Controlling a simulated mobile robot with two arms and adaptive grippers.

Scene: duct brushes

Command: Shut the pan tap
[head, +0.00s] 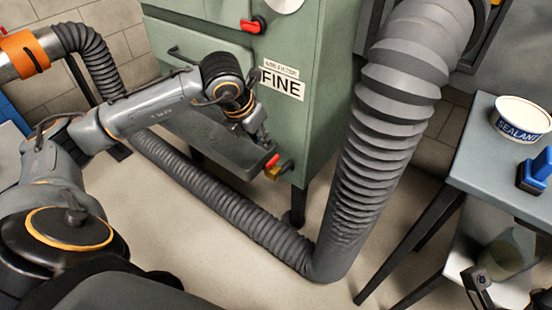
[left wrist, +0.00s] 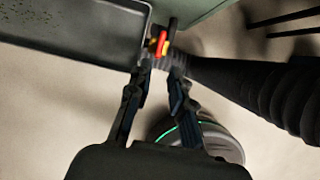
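The pan tap (head: 273,171) has a red handle and a yellow brass-coloured body. It sits at the right front end of the dark grey pan (head: 225,150) under the green cabinet. In the left wrist view the tap (left wrist: 161,44) shows just beyond my fingertips, roughly in line with the gap between them. My left gripper (head: 262,138) is just above the tap in the head view. In the left wrist view its fingers (left wrist: 163,66) are apart with nothing between them. Whether the tap's handle lies along or across its pipe is unclear. My right gripper (head: 478,284) shows only in part at the lower right.
A thick grey ribbed duct (head: 380,130) runs down right of the cabinet (head: 325,90) and bends left along the floor. A side table (head: 490,160) at the right holds a sealant tub (head: 520,118) and a blue object (head: 537,172).

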